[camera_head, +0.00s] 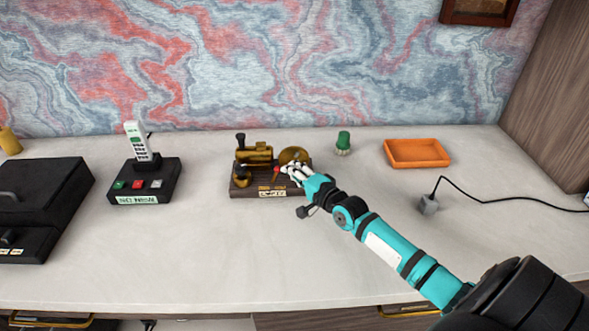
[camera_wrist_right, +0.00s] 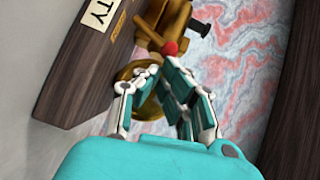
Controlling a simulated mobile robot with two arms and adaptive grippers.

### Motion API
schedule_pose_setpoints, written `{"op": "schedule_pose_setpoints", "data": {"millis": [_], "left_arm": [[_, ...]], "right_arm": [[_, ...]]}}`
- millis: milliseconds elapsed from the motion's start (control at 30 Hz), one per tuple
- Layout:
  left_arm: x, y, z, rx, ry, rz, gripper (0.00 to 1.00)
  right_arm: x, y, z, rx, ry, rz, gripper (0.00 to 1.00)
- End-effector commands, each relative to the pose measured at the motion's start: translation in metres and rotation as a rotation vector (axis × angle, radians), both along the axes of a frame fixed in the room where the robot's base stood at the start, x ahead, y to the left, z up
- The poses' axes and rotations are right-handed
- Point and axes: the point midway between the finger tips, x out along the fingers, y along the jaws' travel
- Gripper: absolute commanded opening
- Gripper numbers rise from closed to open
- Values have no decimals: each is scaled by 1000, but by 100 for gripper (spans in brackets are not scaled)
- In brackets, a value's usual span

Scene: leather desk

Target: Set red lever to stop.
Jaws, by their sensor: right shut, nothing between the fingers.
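The red lever (camera_head: 276,171) has a red ball tip and stands on a brass device with a dark wooden base (camera_head: 240,190). In the right wrist view the red ball (camera_wrist_right: 170,48) is just beyond my fingertips, in front of brass parts (camera_wrist_right: 165,20). My right gripper (camera_head: 290,170) is shut and empty at the right side of the device, beside the lever. It also shows in the right wrist view (camera_wrist_right: 170,66). I cannot tell whether the fingers touch the ball. A pale label on the base front is partly cut off in the wrist view. My left gripper is not in view.
A black box with a white handset (camera_head: 140,142) stands left of the device, and a larger black case (camera_head: 45,195) is further left. A green-topped object (camera_head: 343,141) and an orange tray (camera_head: 417,153) are to the right. A cabled plug (camera_head: 429,204) lies near my arm. The front desk is clear.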

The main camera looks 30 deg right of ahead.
Motion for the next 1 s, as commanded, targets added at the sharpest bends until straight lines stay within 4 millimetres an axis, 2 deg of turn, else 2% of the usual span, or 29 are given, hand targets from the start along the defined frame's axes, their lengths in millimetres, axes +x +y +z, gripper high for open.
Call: {"op": "schedule_pose_setpoints", "data": {"millis": [267,533,700,867,900,1000], "left_arm": [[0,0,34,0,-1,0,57],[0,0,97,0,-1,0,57],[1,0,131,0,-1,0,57],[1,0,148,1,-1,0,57],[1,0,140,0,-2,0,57],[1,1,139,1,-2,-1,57]], "right_arm": [[3,5,13,-71,46,0,0],[9,16,28,-232,147,0,0],[14,24,30,-352,222,0,0],[18,31,28,-447,280,0,0],[17,28,21,-447,278,0,0],[17,28,21,-447,275,1,0]]}}
